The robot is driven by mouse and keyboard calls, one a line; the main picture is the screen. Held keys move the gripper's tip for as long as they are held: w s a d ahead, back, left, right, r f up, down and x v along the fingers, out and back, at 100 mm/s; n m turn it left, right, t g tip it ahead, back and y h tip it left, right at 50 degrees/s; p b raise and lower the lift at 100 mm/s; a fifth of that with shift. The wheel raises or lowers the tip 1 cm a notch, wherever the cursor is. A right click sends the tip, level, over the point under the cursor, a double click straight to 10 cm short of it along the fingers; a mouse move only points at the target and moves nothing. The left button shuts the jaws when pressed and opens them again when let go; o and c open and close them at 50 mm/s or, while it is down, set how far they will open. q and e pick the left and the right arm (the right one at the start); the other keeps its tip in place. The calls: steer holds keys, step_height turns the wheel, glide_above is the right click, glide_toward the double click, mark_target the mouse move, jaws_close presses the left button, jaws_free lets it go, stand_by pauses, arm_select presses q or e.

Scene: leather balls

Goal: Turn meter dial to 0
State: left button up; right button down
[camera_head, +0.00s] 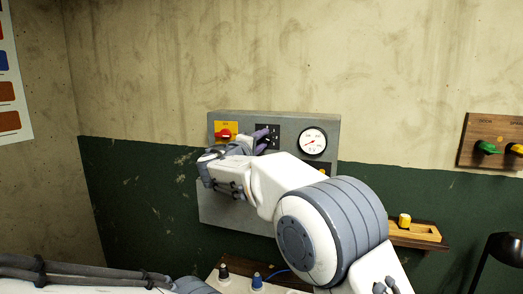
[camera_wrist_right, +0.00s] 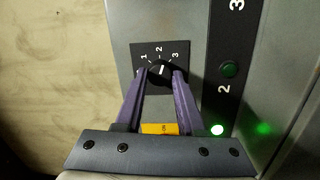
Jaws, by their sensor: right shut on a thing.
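The dial is a black knob (camera_wrist_right: 161,70) on a black plate (camera_wrist_right: 150,52) marked 1, 2 and 3 in the right wrist view. Its white pointer line lies near the 2, leaning slightly toward the 3. No 0 mark shows. My right gripper (camera_head: 264,140) has its purple fingers shut on the knob, one on each side. In the head view, the gripper hides most of the knob on the grey panel (camera_head: 330,125). A round white meter (camera_head: 312,141) with a red needle sits right of it. My left gripper does not show.
A red switch on a yellow plate (camera_head: 225,127) sits left of the dial. A wooden board (camera_head: 482,130) with green and yellow knobs hangs at right. A wooden tray (camera_head: 425,234) with a yellow knob is below. A dark lamp-like thing (camera_head: 506,247) stands at lower right.

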steer(key=n+b, duration=0.1)
steer(key=n, duration=0.2)
steer(key=shift+f+b, duration=0.3)
steer(key=shift+b, duration=0.1)
steer(key=n+b, duration=0.1)
steer(key=n, duration=0.2)
steer(key=shift+t, duration=0.3)
steer(key=n+y+b, duration=0.1)
steer(key=n, duration=0.5)
steer(key=shift+t, duration=0.3)
steer(key=n+y, duration=0.1)
steer(key=n, duration=0.2)
steer(key=shift+d, duration=0.1)
steer(key=n, duration=0.3)
steer(key=shift+r, duration=0.1)
steer(key=n+y+p, duration=0.1)
steer(key=n, duration=0.2)
steer(key=shift+s+d+n, duration=0.1)
steer(key=shift+n, duration=0.3)
steer(key=shift+n+p, duration=0.6)
steer(key=shift+n, duration=0.5)
